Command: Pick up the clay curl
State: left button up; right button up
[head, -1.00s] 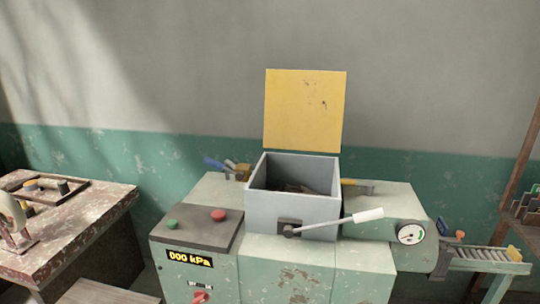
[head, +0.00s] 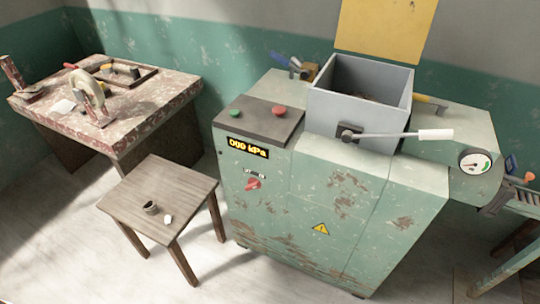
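A small brown curled piece (head: 150,208), which looks like the clay curl, lies on top of the wooden stool (head: 165,182) in the head view. A small whitish piece (head: 168,219) lies just to its right and nearer the stool's front edge, apart from it. Both are small in the picture, so fine detail cannot be told. Neither of my grippers shows in the view.
A green machine (head: 330,210) with an open grey hopper (head: 350,118) and a white-handled lever (head: 435,135) stands right of the stool. A worn workbench (head: 180,85) with tools stands at the back left. Floor (head: 70,215) is clear at the front left.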

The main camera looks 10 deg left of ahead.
aim_at(153, 211)
jog(key=u, duration=1.55)
